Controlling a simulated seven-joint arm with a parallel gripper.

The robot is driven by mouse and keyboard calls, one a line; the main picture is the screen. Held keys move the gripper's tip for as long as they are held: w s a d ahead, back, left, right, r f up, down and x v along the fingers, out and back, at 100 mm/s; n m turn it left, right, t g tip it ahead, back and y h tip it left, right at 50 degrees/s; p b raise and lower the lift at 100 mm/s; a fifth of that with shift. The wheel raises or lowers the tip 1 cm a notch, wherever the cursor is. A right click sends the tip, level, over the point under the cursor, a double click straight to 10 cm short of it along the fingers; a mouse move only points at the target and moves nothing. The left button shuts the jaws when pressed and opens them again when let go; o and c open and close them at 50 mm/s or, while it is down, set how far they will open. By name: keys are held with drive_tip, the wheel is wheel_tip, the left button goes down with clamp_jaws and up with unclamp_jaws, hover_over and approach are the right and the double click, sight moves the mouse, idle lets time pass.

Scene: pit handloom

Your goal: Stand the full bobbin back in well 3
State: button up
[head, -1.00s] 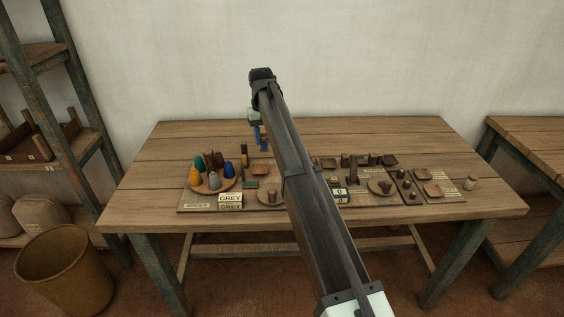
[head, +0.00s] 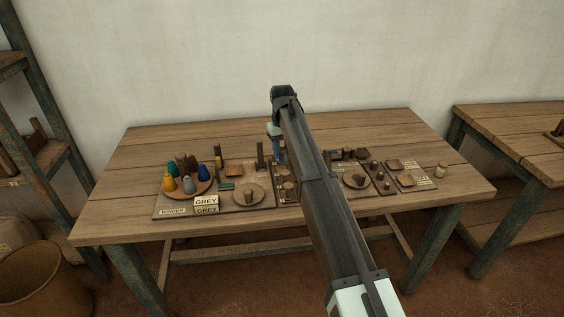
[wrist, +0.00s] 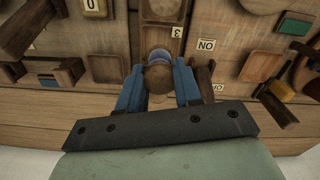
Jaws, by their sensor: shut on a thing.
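My gripper (wrist: 158,82) has two blue fingers shut on the full bobbin (wrist: 158,74), seen end-on with a brown rounded top and a blue band beyond it. In the wrist view the bobbin is just below a wooden block with a recess (wrist: 163,10) and a label reading 3 (wrist: 177,32). Whether the bobbin touches anything below it cannot be told. In the head view my gripper (head: 279,152) is over the back of the board, beside the narrow strip of wells (head: 286,190); my arm hides the bobbin and part of that strip.
A round tray (head: 204,187) with several coloured cones stands at the left, by two GREY signs (head: 206,205). A round plate (head: 249,207) holds a small wooden piece. A dark upright post (head: 261,155) stands close left of my gripper. The table's back edge is clear.

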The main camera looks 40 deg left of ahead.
sight(282, 161)
drive_tip(key=shift+f, duration=2.4)
drive_tip(key=shift+f, duration=0.1)
drive_tip(key=o, duration=1.1)
wheel_tip(282, 161, up, 12)
drive_tip(key=shift+r, duration=0.15)
